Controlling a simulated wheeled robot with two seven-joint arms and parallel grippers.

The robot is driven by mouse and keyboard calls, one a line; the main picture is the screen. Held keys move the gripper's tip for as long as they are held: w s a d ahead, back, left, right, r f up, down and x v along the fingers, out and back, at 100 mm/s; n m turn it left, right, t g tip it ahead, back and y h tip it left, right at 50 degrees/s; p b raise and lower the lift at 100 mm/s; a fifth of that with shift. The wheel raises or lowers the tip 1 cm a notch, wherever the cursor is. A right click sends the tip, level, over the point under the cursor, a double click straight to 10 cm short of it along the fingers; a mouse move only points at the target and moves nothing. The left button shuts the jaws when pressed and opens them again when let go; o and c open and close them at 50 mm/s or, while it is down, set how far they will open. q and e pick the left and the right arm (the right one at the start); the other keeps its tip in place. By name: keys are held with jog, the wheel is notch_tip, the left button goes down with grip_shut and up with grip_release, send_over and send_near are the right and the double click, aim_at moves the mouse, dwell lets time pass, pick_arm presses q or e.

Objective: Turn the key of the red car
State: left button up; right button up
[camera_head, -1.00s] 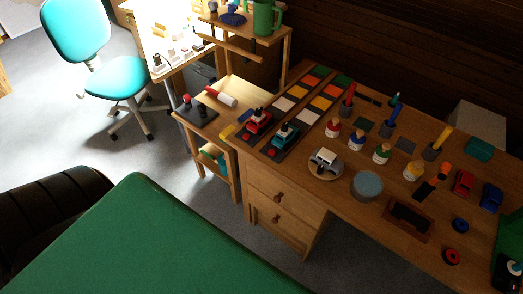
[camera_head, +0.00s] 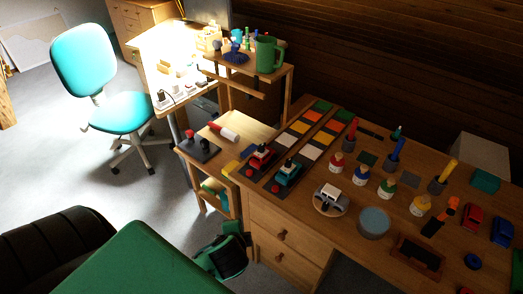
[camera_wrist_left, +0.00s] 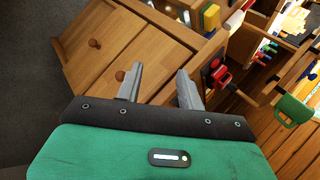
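A small red car (camera_head: 471,217) stands on the desk at the right, beside a blue car (camera_head: 502,231). I cannot make out a key on it. Another red toy vehicle (camera_head: 262,157) stands on a dark strip at the desk's left end; a red toy (camera_wrist_left: 215,76) also shows just right of the fingers in the left wrist view. My left gripper (camera_head: 228,256) is low in front of the drawers, left of the desk and far from the red car. Its two fingers (camera_wrist_left: 160,82) are apart with nothing between them. My right gripper is not in view.
The desk (camera_head: 310,232) holds several peg figures, a silver car on a round disc (camera_head: 330,199), a grey-blue cylinder (camera_head: 373,221) and a dark tray (camera_head: 417,255). A shelf with a green mug (camera_head: 268,54) stands behind. A teal chair (camera_head: 85,65) is at left; floor there is clear.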

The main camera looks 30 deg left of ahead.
pick_arm(q)
jog(key=w+a+r+m+t+y, duration=0.25)
jog(key=w+a+m+t, duration=0.3)
jog(key=w+m, duration=0.35)
jog(key=m+t+h, duration=0.4)
jog(key=m+t, duration=0.1)
jog(key=m, duration=1.1)
send_near(260, 151)
jog(key=w, duration=0.3)
jog(key=w+a+p, duration=0.1)
jog(key=w, duration=0.3)
jog(key=w+a, duration=0.1)
jog(key=w, duration=0.3)
jog(key=shift+w+r+p, duration=0.2)
jog(key=shift+p, duration=0.1)
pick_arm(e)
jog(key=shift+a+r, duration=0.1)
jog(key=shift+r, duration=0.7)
pick_arm(q)
grip_shut()
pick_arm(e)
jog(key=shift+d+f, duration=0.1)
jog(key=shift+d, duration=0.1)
